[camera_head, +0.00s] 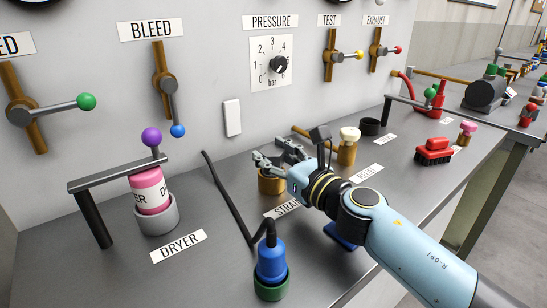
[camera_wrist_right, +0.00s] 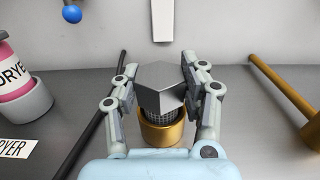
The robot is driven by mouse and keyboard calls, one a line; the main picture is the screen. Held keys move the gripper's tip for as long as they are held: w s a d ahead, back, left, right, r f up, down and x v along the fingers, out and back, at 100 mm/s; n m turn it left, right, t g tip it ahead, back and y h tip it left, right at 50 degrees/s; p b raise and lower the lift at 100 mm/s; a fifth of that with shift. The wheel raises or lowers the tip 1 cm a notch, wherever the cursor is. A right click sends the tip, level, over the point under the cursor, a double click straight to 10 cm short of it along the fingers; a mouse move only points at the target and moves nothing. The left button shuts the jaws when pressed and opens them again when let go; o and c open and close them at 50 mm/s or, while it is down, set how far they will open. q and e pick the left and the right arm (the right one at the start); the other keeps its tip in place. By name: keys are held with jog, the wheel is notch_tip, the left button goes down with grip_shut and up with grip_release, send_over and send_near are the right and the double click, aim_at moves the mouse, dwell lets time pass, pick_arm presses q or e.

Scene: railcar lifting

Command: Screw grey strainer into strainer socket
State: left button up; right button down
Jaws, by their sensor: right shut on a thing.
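The grey strainer (camera_wrist_right: 160,88) has a faceted grey head and a mesh body below it, seen in the right wrist view. Its mesh end is at the mouth of the brass strainer socket (camera_wrist_right: 161,131); how deep it sits is hidden. The brass socket also shows in the head view (camera_head: 270,185), behind the STRAINER label, which my arm partly covers. My right gripper (camera_wrist_right: 162,86) is shut on the strainer's head, one finger on each side. In the head view my right gripper (camera_head: 280,157) is over the socket and hides most of the strainer. My left gripper is not in view.
A pink dryer (camera_head: 149,190) stands in a grey cup under a clamp bar at left. A blue plug (camera_head: 271,262) with a black cable sits in a green ring in front. A brass valve with a cream knob (camera_head: 348,145) and a red brush (camera_head: 434,151) are to the right.

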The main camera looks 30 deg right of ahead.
jog(key=shift+s+f, duration=0.25)
jog(key=shift+f, duration=0.45)
jog(key=c, duration=0.6)
grip_release()
jog(key=shift+f, duration=0.1)
jog(key=shift+s, duration=0.55)
jog(key=s, duration=0.5)
jog(key=s+r, duration=0.1)
jog(key=s, duration=0.2)
jog(key=shift+s+d, duration=0.3)
jog(key=shift+d, duration=0.05)
jog(key=shift+s+d+r, duration=0.1)
jog(key=shift+s+d, duration=0.75)
jog(key=shift+s, duration=0.15)
jog(key=shift+w+a+r, duration=0.1)
jog(key=shift+a, duration=0.2)
jog(key=shift+a, duration=0.1)
